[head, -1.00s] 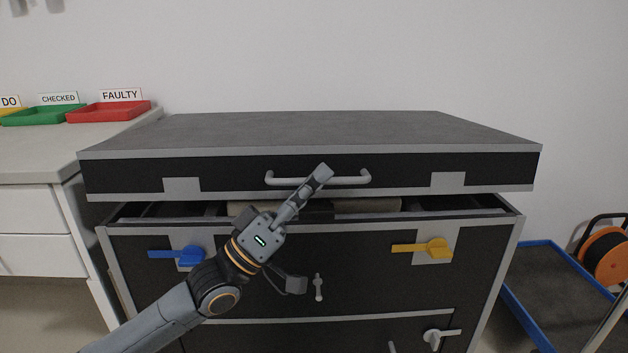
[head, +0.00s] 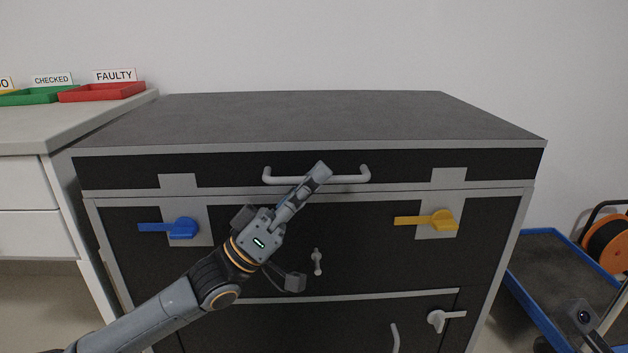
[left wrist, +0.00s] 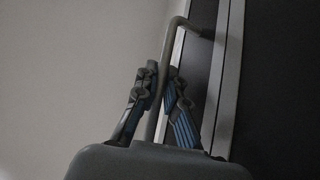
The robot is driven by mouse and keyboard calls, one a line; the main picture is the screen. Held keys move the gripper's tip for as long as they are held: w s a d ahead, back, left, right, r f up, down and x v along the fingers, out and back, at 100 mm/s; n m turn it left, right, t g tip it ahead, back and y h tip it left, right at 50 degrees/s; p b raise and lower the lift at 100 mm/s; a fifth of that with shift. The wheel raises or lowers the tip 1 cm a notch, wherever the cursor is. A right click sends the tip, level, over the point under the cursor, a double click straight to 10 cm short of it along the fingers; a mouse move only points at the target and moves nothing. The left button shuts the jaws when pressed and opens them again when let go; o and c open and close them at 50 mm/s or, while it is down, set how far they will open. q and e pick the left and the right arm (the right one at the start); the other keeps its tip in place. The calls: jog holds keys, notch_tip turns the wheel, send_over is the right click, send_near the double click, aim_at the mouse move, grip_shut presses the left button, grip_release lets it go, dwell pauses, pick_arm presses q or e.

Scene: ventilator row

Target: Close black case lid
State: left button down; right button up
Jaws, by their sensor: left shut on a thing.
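The black case (head: 280,235) stands in front of me, and its grey-topped lid (head: 300,118) lies down on the body with no gap showing along the front seam. A grey bar handle (head: 350,178) is on the lid's front. My left gripper (head: 318,174) is shut on this handle; the left wrist view shows the handle (left wrist: 172,40) passing between the fingers (left wrist: 163,105). A blue latch (head: 182,228) at left and a yellow latch (head: 441,221) at right both lie level on the case front. My right gripper (head: 584,317) shows in part at the lower right, its jaws unclear.
A counter (head: 75,128) at left holds a green tray (head: 38,96) and a red tray (head: 100,93) with signs. A blue-rimmed cart (head: 530,290) with an orange reel (head: 608,243) stands at right. Lower on the case are a small grey latch (head: 317,262) and another at right (head: 440,319).

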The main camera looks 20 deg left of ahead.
pick_arm(q)
jog(key=shift+w+d+f, duration=0.1)
jog(key=shift+d+f, duration=0.05)
jog(key=shift+f, duration=0.45)
jog(key=c, duration=1.4)
grip_release()
jog(key=shift+r, duration=0.15)
jog(key=shift+a, duration=0.2)
jog(key=v, duration=1.2)
